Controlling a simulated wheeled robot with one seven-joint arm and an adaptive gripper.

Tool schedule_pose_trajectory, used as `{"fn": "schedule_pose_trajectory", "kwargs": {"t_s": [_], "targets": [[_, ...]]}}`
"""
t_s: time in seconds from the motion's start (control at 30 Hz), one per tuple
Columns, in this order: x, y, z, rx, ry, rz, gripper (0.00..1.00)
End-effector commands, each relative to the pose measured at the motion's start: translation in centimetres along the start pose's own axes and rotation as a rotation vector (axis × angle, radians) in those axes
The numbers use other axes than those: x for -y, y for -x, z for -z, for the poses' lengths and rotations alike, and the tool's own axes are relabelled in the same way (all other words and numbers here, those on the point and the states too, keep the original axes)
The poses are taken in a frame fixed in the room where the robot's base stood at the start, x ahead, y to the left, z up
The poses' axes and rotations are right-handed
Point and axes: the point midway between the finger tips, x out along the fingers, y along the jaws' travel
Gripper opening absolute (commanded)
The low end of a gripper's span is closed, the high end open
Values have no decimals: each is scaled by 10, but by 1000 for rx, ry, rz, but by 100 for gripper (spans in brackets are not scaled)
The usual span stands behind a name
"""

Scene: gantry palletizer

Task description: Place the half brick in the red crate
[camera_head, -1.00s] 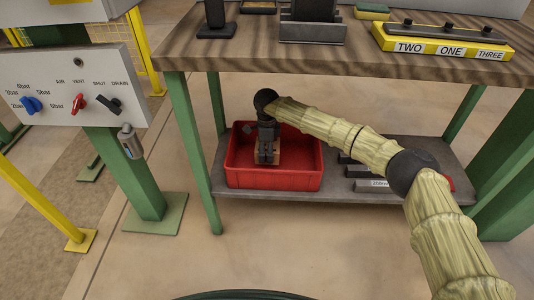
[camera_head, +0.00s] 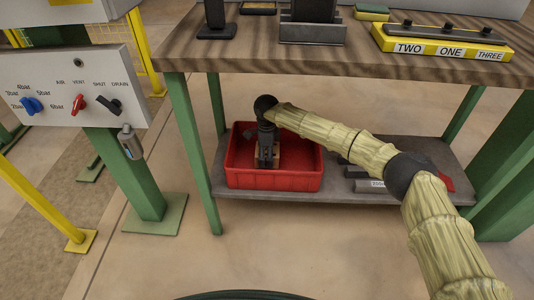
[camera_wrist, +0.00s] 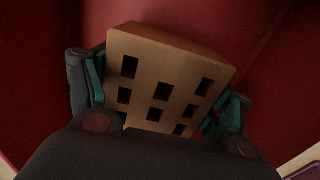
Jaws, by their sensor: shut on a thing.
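The red crate (camera_head: 272,181) stands on the lower shelf of the workbench, towards its left end. The half brick (camera_wrist: 168,80) is tan with several dark square holes. My gripper (camera_head: 266,160) reaches down inside the crate with its fingers on both sides of the half brick, which also shows in the head view (camera_head: 277,156). In the wrist view the fingers press the brick from left and right, and red crate surface fills the background. I cannot tell whether the brick touches the crate floor.
The lower shelf (camera_head: 335,193) holds dark bars (camera_head: 368,186) right of the crate, under my arm. The bench top (camera_head: 345,60) lies above, with a yellow block labelled TWO, ONE, THREE (camera_head: 440,45). A green leg (camera_head: 194,150) stands left of the crate. A valve panel (camera_head: 75,90) is further left.

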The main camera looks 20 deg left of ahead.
Motion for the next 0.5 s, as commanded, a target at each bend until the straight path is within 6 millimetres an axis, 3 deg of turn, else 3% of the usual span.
{"fn": "schedule_pose_trajectory", "kwargs": {"t_s": [0.03,0.13,0.5], "targets": [[0,0,0,0,0,0,84],[0,0,0,0,0,0,100],[0,0,0,0,0,0,100]]}}
